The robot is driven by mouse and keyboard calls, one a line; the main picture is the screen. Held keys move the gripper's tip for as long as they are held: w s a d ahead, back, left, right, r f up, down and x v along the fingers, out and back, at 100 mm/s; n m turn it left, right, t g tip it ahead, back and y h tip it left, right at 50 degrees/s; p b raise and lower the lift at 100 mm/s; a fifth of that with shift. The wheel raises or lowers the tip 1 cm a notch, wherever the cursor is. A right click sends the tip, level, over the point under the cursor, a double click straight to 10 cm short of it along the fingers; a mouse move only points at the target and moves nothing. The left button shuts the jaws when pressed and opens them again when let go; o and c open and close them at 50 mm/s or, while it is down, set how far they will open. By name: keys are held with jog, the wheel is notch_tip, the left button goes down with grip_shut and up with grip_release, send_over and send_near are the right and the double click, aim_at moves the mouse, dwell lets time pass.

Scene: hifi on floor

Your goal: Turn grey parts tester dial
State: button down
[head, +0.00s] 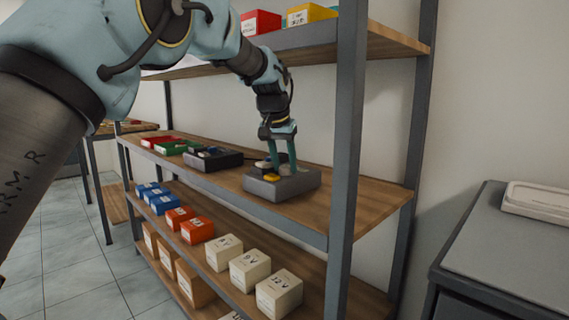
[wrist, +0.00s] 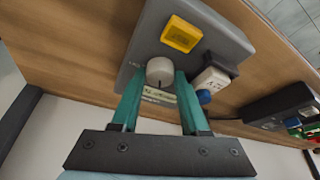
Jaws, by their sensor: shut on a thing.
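The grey parts tester (head: 290,187) sits on the middle wooden shelf, near the post; it also shows in the wrist view (wrist: 226,42). Its round, light grey dial (wrist: 160,71) has a dark pointer mark. The dial lies between the teal fingers of my gripper (wrist: 159,82), which is shut on it. In the head view my gripper (head: 284,167) reaches down onto the tester, and its fingers mostly hide the dial. A label below the dial is partly hidden by the fingers.
A white part with a blue knob (wrist: 204,97) is right beside the fingers. A dark device (head: 213,159) and red and green bins (head: 172,147) share the shelf. A shelf post (head: 347,130) stands to the right, and an upper shelf (head: 385,42) is overhead.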

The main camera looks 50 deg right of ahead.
jog(key=shift+r+m+p, duration=0.1)
jog(key=shift+m+p, duration=0.2)
jog(key=shift+p, duration=0.1)
jog(key=m+p, duration=0.1)
jog(key=m+g+p, duration=0.1)
jog(key=shift+w+r+m, duration=0.15)
jog(key=shift+w+m, duration=0.05)
jog(key=shift+m, duration=0.2)
jog(key=m+g+p, duration=0.2)
jog(key=m+p, duration=0.2)
jog(key=shift+m+p, duration=0.35)
jog(key=shift+m, duration=0.25)
jog(key=shift+f, duration=0.2)
jog(key=c, duration=0.7)
grip_release()
jog(key=shift+f, duration=0.15)
